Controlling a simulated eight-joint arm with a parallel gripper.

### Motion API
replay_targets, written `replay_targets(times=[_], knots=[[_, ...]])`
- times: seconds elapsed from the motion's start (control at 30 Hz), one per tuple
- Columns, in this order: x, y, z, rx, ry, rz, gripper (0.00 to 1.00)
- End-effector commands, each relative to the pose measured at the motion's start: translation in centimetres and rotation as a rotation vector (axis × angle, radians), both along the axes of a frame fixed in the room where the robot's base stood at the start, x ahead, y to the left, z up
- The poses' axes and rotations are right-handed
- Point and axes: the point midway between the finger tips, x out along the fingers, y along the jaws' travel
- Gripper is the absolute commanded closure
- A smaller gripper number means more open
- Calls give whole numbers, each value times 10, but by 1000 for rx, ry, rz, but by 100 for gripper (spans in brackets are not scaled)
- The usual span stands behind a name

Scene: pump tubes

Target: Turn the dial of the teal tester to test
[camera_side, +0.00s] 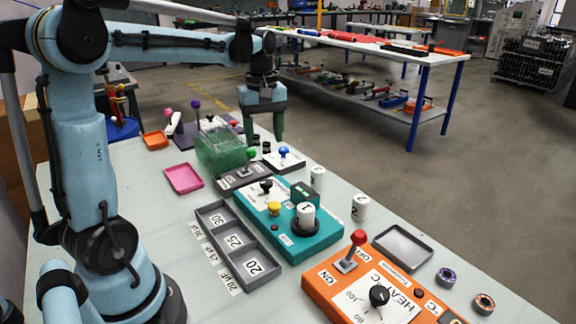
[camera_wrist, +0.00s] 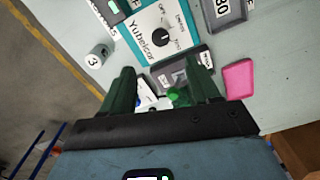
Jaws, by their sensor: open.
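The teal tester (camera_side: 318,243) sits on the pale table in the side view, with a black dial (camera_side: 266,186) on its white face. Beside the dial are a yellow button (camera_side: 274,208) and a white cylinder marked 1 (camera_side: 305,214) in a black socket. In the wrist view the tester (camera_wrist: 131,43) shows its dial (camera_wrist: 161,38) with OFF and TEST printed around it. Which label the dial points at is too small to tell. My gripper (camera_side: 263,140) hangs fingers-down, open and empty, above and behind the tester. In the wrist view, the gripper (camera_wrist: 162,72) fingers lie below the dial.
A grey switch box (camera_side: 242,176) and a clear green box (camera_side: 222,152) stand behind the tester. A grey compartment tray (camera_side: 237,247) lies left of it. An orange heater panel (camera_side: 335,300) is in front. White cylinders (camera_side: 360,207) stand to its right; a pink tray (camera_side: 184,179) lies behind left.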

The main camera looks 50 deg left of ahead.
Motion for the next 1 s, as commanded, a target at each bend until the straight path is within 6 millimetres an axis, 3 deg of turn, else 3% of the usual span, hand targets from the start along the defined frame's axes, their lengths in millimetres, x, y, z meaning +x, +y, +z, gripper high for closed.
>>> replay_targets(times=[0.17, 0.7, 1.0], knots=[[0, 2, -10, -3, 6, 13, 39], [0, 1, -91, -2, 4, 9, 39], [0, 1, -118, -2, 4, 9, 39]])
